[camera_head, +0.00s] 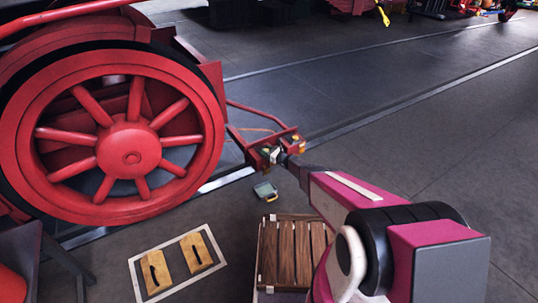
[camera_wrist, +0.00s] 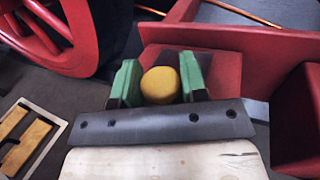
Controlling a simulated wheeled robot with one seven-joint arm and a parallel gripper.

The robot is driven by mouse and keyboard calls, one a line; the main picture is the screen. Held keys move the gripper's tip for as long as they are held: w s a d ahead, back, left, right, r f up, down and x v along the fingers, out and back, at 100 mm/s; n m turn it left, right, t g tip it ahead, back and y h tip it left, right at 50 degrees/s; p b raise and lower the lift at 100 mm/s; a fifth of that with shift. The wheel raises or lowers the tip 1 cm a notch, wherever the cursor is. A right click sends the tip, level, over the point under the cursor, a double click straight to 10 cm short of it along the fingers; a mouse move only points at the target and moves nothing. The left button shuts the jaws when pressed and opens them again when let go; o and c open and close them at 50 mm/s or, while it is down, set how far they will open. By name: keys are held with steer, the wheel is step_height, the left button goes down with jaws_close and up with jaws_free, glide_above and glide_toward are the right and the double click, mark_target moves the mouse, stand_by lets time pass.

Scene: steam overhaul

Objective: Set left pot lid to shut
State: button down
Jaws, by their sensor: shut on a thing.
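A red bracket (camera_head: 250,150) juts out beside the big red wheel, with small yellow-topped parts on it. One yellow part (camera_head: 295,138) is at its right end, and another yellow spot shows just left of my gripper (camera_head: 275,156). In the wrist view, the green fingers of my gripper (camera_wrist: 159,78) are shut on a rounded yellow pot lid (camera_wrist: 160,86), one finger on each side. A red plate of the bracket (camera_wrist: 217,68) lies behind it. The pot's body and the lid's hinge are hidden, so I cannot tell how far the lid is tilted.
The red spoked wheel (camera_head: 131,148) fills the left. A slatted wooden crate (camera_head: 290,250), a small green-grey tin (camera_head: 265,191) and a white-framed board (camera_head: 176,262) with two wooden blocks are on the floor below. Red bars crowd the gripper's right; open floor lies farther right.

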steer(key=shift+w+a, duration=0.4)
steer(key=shift+w, duration=0.3)
steer(key=c, duration=0.7)
jaws_free()
steer(key=v, duration=1)
steer(key=shift+s+d+f, duration=0.1)
steer(key=shift+s+d, duration=0.1)
steer(key=shift+d, duration=0.05)
